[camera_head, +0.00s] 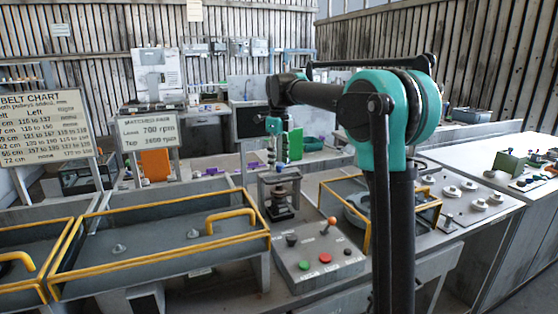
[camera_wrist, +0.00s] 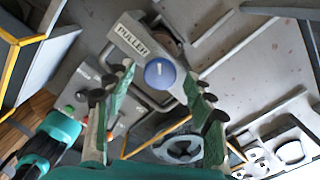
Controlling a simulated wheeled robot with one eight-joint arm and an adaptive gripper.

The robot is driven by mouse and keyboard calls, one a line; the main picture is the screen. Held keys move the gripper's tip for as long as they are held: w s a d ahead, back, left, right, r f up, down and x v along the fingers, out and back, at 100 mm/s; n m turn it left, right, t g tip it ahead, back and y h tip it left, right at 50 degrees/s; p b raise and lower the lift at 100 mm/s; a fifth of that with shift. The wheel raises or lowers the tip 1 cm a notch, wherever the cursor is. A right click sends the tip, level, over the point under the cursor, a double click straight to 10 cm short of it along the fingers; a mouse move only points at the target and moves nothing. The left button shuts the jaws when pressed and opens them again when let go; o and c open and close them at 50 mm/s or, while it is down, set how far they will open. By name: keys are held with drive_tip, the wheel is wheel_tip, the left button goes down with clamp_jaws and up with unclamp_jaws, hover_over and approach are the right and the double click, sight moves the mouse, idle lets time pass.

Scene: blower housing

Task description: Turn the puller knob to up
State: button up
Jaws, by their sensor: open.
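The puller (camera_head: 281,195) is a small grey frame on the bench in the head view. In the wrist view its "PULLER" label plate (camera_wrist: 128,40) lies beside a round blue knob (camera_wrist: 160,74) with a short white mark. The direction that mark stands for is hard to tell. My gripper (camera_wrist: 164,82) is open, with green fingers and dark pads to the left and right of the knob in the picture. No contact with the knob shows. In the head view my gripper (camera_head: 277,150) hangs above the puller, small and partly unclear.
A control panel (camera_head: 318,259) with red and green buttons and an orange-tipped lever stands in front of the puller. Yellow-railed trays (camera_head: 160,250) lie left, and a yellow-railed frame (camera_head: 372,195) stands right. Signs stand at the back left.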

drive_tip(key=c, duration=1.2)
drive_tip(key=shift+o, duration=0.2)
